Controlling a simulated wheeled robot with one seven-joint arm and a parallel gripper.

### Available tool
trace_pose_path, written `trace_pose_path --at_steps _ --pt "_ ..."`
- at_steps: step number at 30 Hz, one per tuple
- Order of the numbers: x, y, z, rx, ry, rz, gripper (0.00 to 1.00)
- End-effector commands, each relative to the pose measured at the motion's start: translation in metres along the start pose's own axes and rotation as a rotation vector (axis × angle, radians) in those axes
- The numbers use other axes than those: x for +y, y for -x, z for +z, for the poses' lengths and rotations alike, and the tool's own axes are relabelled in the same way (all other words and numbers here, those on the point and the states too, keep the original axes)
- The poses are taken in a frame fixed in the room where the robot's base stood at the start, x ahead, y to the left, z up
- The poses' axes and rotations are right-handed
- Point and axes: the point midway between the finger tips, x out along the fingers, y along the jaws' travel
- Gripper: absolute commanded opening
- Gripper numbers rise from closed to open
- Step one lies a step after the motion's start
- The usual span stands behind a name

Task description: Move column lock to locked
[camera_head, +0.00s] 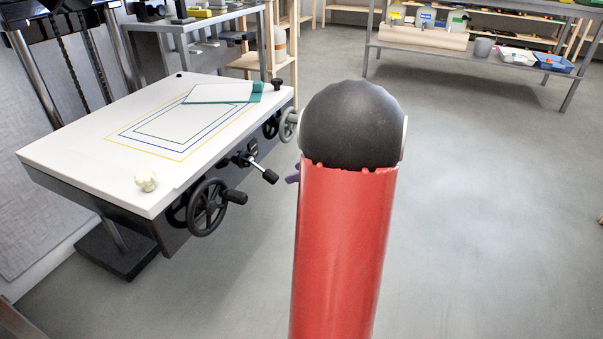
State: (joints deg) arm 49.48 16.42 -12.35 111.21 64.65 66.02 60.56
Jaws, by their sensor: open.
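The enlarger's white baseboard (75,147) is at the left, with its controls along the front edge. A short lever with a black grip (262,170) sticks out between the handwheels. It may be the column lock, but I cannot tell its setting. A large black handwheel (207,207) is at the near corner, and a grey handwheel (288,125) is farther back. A small purple piece (293,178) shows at the edge of my red arm link, which hides the rest of it. My gripper is not visible.
A metal shelf table (420,45) with containers stands at the back right. The grey floor (480,210) at the right is clear.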

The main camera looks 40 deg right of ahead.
Motion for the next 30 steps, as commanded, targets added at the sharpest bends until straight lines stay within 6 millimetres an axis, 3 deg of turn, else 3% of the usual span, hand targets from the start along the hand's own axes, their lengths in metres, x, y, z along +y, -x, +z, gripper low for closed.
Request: trace_pose_path --at_steps 24,30 --pt "0.001 -0.068 -0.002 0.001 0.003 0.002 0.45" --pt "0.001 -0.069 0.0 0.0 0.002 0.002 0.45"
